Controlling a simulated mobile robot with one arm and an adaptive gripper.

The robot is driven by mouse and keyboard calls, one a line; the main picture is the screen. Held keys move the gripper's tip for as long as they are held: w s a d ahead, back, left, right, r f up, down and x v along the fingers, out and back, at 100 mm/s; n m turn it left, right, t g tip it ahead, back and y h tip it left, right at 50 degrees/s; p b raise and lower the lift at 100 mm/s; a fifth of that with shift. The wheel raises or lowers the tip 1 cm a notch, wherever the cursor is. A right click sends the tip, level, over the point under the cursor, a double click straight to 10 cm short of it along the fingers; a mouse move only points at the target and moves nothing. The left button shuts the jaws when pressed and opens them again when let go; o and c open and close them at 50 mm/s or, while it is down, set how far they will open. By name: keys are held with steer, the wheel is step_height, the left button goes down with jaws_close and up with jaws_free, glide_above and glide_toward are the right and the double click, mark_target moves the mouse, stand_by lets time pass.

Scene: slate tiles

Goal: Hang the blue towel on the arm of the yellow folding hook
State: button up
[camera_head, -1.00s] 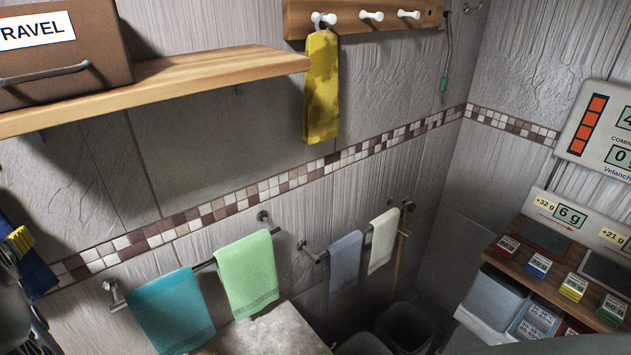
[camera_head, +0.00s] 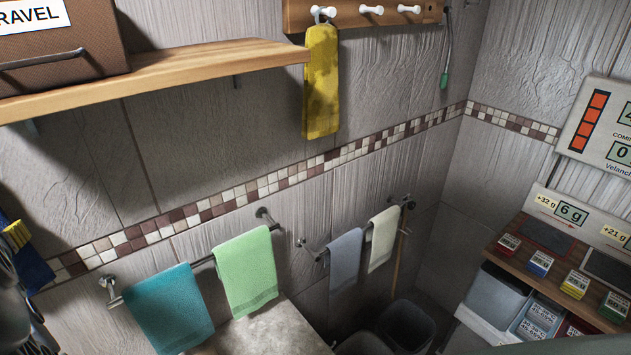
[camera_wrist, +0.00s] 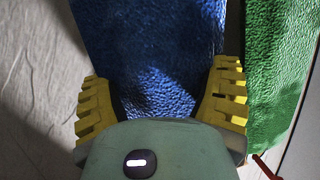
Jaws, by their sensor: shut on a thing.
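The dark blue towel (camera_head: 32,268) shows at the left edge of the head view, partly cut off. My gripper (camera_head: 18,236), with yellow ribbed fingers, is beside it there, mostly out of frame. In the wrist view the blue towel (camera_wrist: 150,45) runs between the two fingers of my gripper (camera_wrist: 160,92), which is shut on it. The towel's far ends are out of view, and the palm hides part of it. I see no yellow folding hook that I can make out in either view.
A green cloth (camera_wrist: 280,75) hangs close right of my gripper. A wooden shelf (camera_head: 200,66) with a brown case (camera_head: 60,62) juts out at upper left. Teal (camera_head: 168,310) and light green (camera_head: 246,270) towels hang on a rail. A yellow towel (camera_head: 321,85) hangs from a peg rack (camera_head: 340,17).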

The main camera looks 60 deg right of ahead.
steer(key=o, duration=1.1)
steer(key=shift+c, duration=0.2)
